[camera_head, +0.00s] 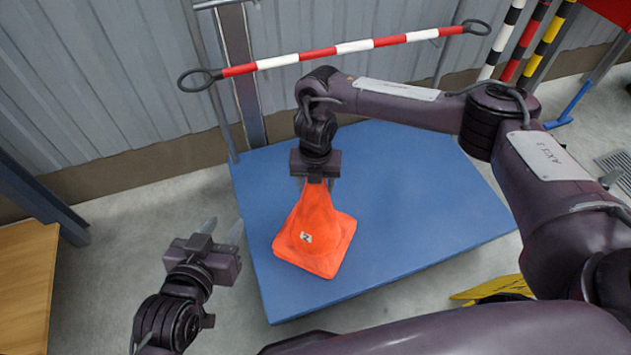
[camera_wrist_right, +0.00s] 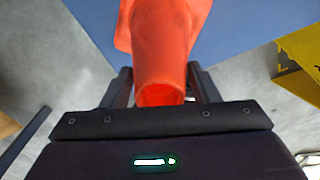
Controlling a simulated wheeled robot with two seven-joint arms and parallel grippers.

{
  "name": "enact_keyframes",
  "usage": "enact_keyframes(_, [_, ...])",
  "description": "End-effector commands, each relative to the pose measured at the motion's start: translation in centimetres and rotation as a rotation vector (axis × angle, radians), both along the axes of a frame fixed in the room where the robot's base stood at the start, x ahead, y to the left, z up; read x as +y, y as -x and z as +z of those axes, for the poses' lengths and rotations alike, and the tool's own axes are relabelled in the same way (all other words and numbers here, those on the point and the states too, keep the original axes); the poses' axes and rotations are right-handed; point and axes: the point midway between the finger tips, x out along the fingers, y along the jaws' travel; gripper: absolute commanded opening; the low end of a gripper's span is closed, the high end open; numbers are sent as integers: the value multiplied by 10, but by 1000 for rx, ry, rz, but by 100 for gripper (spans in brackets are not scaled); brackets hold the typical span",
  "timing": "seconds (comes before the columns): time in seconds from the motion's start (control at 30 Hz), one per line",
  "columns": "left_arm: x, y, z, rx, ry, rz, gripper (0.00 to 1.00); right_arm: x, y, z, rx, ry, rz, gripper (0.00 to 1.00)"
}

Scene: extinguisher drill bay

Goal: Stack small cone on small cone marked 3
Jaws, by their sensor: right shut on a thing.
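An orange cone (camera_head: 318,232) with a square base and a small white label is over the blue platform. I cannot read the label surely. My right gripper (camera_head: 316,180) is shut on the narrow top of this cone from above. In the right wrist view the cone (camera_wrist_right: 165,45) runs between the two fingers of the right gripper (camera_wrist_right: 162,88). I cannot tell whether its base touches the platform, or whether another cone is under it. No second cone shows. My left gripper (camera_head: 222,226) is open and empty, left of the platform.
The blue platform (camera_head: 415,200) is bare around the cone. A red and white bar (camera_head: 330,52) crosses behind it. Striped poles (camera_head: 525,40) stand at the back right. A yellow object (camera_head: 495,288) is at the front right. A wooden surface (camera_head: 25,285) is at the left edge.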

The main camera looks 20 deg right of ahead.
Motion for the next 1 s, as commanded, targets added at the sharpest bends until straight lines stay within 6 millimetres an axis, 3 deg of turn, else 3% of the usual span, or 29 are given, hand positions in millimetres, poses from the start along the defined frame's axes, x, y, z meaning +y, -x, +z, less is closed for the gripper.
enact_keyframes(0.07, [0, -2, 4, -18, 7, 1, 36, 0, -1, 0, -1, -1, 0, 12])
enact_keyframes(0.1, [0, -3, 6, -24, 9, 1, 36, 0, -1, 0, -1, -1, 0, 60])
enact_keyframes(0.27, [0, -5, 9, -30, 9, 2, 36, 0, 0, 0, -1, -1, 0, 80])
enact_keyframes(0.67, [0, -4, 7, -6, 9, 8, 36, 0, 0, 4, 0, 0, 0, 80])
enact_keyframes(1.0, [10, 44, -59, 313, -122, -19, 36, 0, -1, 39, -2, -2, 0, 80])
